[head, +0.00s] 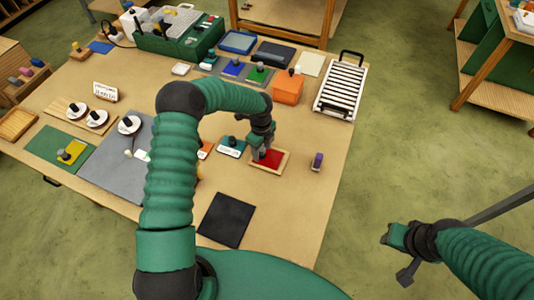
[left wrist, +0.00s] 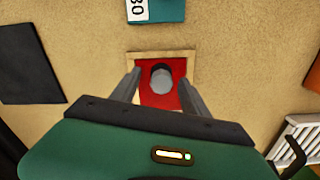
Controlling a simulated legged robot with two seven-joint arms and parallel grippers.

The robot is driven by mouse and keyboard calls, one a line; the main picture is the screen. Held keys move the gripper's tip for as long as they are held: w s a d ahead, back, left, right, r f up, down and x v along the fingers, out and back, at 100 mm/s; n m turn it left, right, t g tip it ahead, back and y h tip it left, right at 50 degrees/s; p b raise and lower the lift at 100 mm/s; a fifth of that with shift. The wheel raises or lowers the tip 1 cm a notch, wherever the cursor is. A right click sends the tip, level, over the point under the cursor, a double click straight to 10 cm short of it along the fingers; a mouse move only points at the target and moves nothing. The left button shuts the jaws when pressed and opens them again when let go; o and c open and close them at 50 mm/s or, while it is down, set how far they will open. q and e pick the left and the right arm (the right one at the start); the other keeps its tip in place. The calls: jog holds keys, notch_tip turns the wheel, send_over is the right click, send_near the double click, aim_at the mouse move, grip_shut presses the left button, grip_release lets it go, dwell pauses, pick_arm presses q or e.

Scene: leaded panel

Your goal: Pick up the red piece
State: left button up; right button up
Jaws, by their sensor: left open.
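The red piece (left wrist: 150,97) is a flat red plate with a round grey knob (left wrist: 162,77) standing on it. It lies in a shallow pale wooden tray (left wrist: 188,56) on the table; the red piece also shows in the head view (head: 271,158). My left gripper (left wrist: 160,92) is open above it, with one finger on each side of the knob and gaps between. In the head view my left gripper (head: 262,145) partly covers the piece and tray. My right gripper (head: 395,255) is off the table at the right; its jaw state is unclear.
A purple-topped block (head: 317,161) stands right of the tray, a teal plate (head: 231,147) to its left. A black mat (head: 226,220) lies in front. An orange box (head: 288,88) and white slatted rack (head: 341,87) stand behind. Bare tabletop surrounds the tray's right side.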

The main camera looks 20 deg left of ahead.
pick_arm(q)
jog(key=shift+f, duration=0.25)
jog(key=shift+w, duration=0.15)
jog(key=c, duration=0.3)
grip_shut()
jog(key=shift+r+b, duration=0.4)
jog(key=shift+r, duration=0.1)
notch_tip(320, 180, up, 2)
jog(key=shift+a+r+b, duration=0.1)
jog(key=shift+r+b, duration=0.15)
jog(key=shift+b, duration=0.35)
jog(key=s+b, duration=0.1)
jog(key=s, duration=0.4)
jog(key=s+r, duration=0.1)
jog(key=s, duration=0.4)
jog(key=s+d+b, duration=0.1)
jog(key=s, duration=0.5)
jog(key=shift+r+b, duration=0.3)
jog(key=shift+b, duration=0.05)
